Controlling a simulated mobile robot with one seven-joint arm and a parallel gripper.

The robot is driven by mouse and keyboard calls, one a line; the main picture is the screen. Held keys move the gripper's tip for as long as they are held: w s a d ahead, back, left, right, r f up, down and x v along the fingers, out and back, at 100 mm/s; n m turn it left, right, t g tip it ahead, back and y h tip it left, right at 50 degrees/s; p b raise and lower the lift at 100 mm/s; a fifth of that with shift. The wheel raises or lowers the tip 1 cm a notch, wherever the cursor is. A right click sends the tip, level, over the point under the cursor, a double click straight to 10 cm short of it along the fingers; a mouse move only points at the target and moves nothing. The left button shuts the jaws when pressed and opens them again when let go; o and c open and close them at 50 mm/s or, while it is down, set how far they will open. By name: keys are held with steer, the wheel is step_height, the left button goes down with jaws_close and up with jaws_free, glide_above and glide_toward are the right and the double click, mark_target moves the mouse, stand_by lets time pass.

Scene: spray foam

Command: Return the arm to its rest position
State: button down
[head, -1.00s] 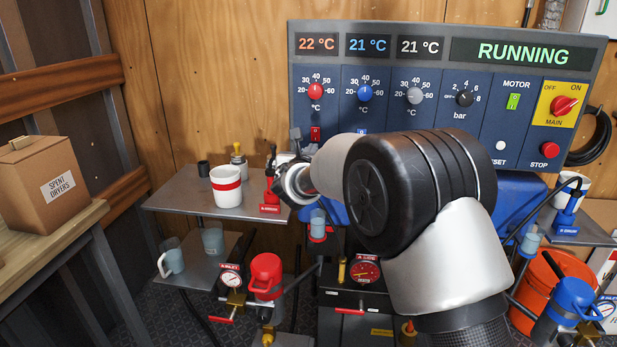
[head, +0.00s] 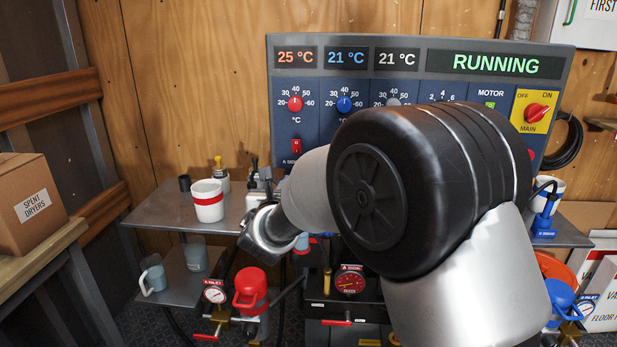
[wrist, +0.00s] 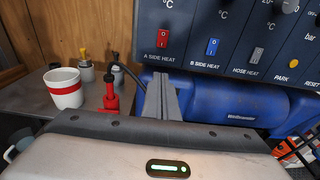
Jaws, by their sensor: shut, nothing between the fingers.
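My gripper (wrist: 161,97) shows in the wrist view with its two grey fingers together and nothing between them. It is in front of the blue machine body (wrist: 228,103), under the control panel's switch row. In the head view my arm reaches left across the lower panel, and its wrist end is near the grey side shelf. My fingers are not clearly visible there. The red transfer pump (wrist: 109,98) stands to the left of my fingers in the wrist view, apart from them.
A white cup with a red band (head: 208,200) stands on the grey shelf (head: 152,214). The control panel (head: 310,135) reads RUNNING. A carton (head: 28,205) sits on the left bench.

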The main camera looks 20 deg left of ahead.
steer(key=d+r+m+g+h, duration=0.1)
steer(key=d+r+m+h, duration=0.1)
steer(key=d+m, duration=0.35)
steer(key=d+r+m+h, duration=0.2)
steer(key=d+h, duration=0.1)
steer(key=d, duration=0.6)
steer(key=d+r+m+g+h, duration=0.1)
steer(key=d+r+m+h, duration=0.15)
steer(key=d, duration=0.45)
steer(key=s+d+m+g+h, duration=0.1)
steer(key=s+d+m+g, duration=0.1)
steer(key=s+d+m, duration=0.5)
steer(key=s+d+m+g+h, duration=0.2)
steer(key=d+m, duration=0.2)
steer(key=d, duration=0.6)
steer(key=s+d+f+m+g+y, duration=0.1)
steer(key=s+d+f+m+g, duration=0.1)
steer(key=s+d+m, duration=0.4)
steer(key=s+d+f+m+g+y, duration=0.15)
steer(key=s+m, duration=0.25)
steer(key=s, duration=0.4)
steer(key=s+a+f+m+y, duration=0.3)
steer(key=s+a+m+y, duration=0.15)
steer(key=s+m, duration=0.45)
step_height(320, 180, up, 22)
steer(key=n+g+p, duration=0.1)
steer(key=p, duration=2.1)
steer(key=shift+s+r, duration=0.25)
steer(key=shift+s, duration=0.15)
